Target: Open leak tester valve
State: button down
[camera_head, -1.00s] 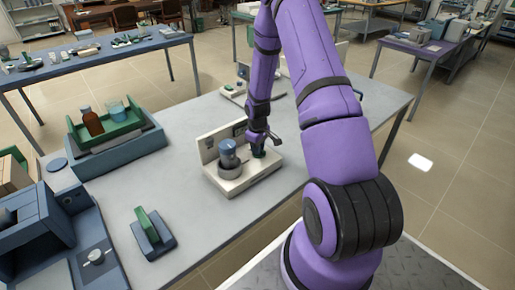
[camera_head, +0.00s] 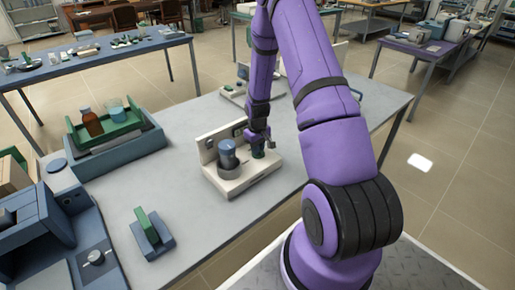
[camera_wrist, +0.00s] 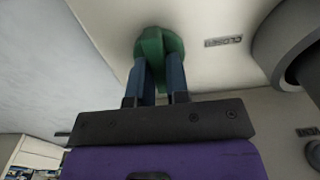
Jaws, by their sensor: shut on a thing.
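The leak tester (camera_head: 237,187) is a cream base with an upright back panel, on the grey table. A blue-topped cylinder (camera_head: 228,158) sits in a round grey holder on its left part. My gripper (camera_head: 258,149) points down over the right part of the base. In the wrist view the green valve knob (camera_wrist: 158,48) sits between the blue fingertips of my gripper (camera_wrist: 160,68), which are shut on it. The knob is partly hidden by the fingers.
A blue tray with a green rack (camera_head: 105,128), a brown bottle and a beaker stands at the left. A small green and blue block (camera_head: 150,234) lies in front. A blue furnace-like unit (camera_head: 40,225) fills the left edge. The table between them is clear.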

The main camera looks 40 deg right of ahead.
jog(key=c, duration=1.1)
grip_release()
notch_tip(320, 180, up, 11)
jog(key=shift+f, duration=0.1)
jog(key=s+a+r+t, duration=0.15)
jog(key=a+r, duration=0.25)
jog(key=r, duration=0.4)
jog(key=s+a+r, duration=0.3)
jog(key=a+r, duration=0.1)
jog(key=r, duration=0.4)
jog(key=s+a+r+t, duration=0.15)
jog(key=a+r, duration=0.25)
jog(key=r, duration=0.4)
jog(key=s+a+r+t, duration=0.1)
jog(key=s+a+r, duration=0.4)
jog(key=s, duration=0.5)
jog(key=s+a+r+t, duration=0.1)
jog(key=s+a+r, duration=0.4)
jog(key=s, duration=0.5)
jog(key=shift+s, duration=0.3)
